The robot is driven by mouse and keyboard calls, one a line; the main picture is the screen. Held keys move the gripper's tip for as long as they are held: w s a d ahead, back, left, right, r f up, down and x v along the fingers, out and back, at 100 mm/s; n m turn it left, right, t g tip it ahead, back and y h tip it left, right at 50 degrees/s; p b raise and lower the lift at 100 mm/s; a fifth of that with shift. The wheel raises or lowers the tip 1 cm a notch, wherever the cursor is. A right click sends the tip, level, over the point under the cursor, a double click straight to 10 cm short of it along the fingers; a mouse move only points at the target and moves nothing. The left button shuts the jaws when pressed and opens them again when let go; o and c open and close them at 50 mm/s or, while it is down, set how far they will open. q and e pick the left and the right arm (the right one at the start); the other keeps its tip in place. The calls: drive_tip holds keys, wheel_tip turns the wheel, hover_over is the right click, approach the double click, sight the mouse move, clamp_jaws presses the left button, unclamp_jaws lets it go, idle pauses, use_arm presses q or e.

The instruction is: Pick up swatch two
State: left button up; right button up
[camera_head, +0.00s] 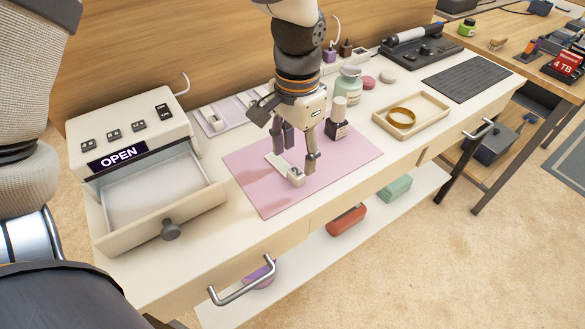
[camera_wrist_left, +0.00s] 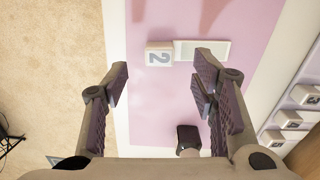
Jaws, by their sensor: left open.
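Swatch two (camera_head: 296,178) is a small white strip lying on the pink mat (camera_head: 258,194). In the left wrist view swatch two (camera_wrist_left: 158,56) shows a block marked 2 with a pale framed panel beside it. My left gripper (camera_head: 294,156) points down above the swatch with its fingers apart. In the wrist view the left gripper (camera_wrist_left: 162,84) has nothing between its fingers, and the swatch lies just beyond the fingertips. I cannot tell whether the fingers touch it. My right gripper is not in view.
A dark bottle with a pale cap (camera_head: 337,128) stands close beside the gripper. A tray (camera_head: 433,101) holds a gold bangle (camera_head: 401,117). An open drawer unit (camera_head: 128,138) stands at left. More swatches (camera_head: 213,121) sit behind the mat. The mat's front is clear.

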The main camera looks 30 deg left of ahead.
sight(300, 169)
use_arm(q)
drive_tip(key=f, duration=0.3)
drive_tip(key=w+f, duration=0.1)
drive_tip(key=f, duration=0.1)
drive_tip(key=shift+d+f+b, duration=0.1)
drive_tip(key=shift+d+b, duration=0.05)
drive_tip(key=shift+b, duration=0.2)
drive_tip(key=c, duration=1)
drive_tip(key=shift+o, duration=0.2)
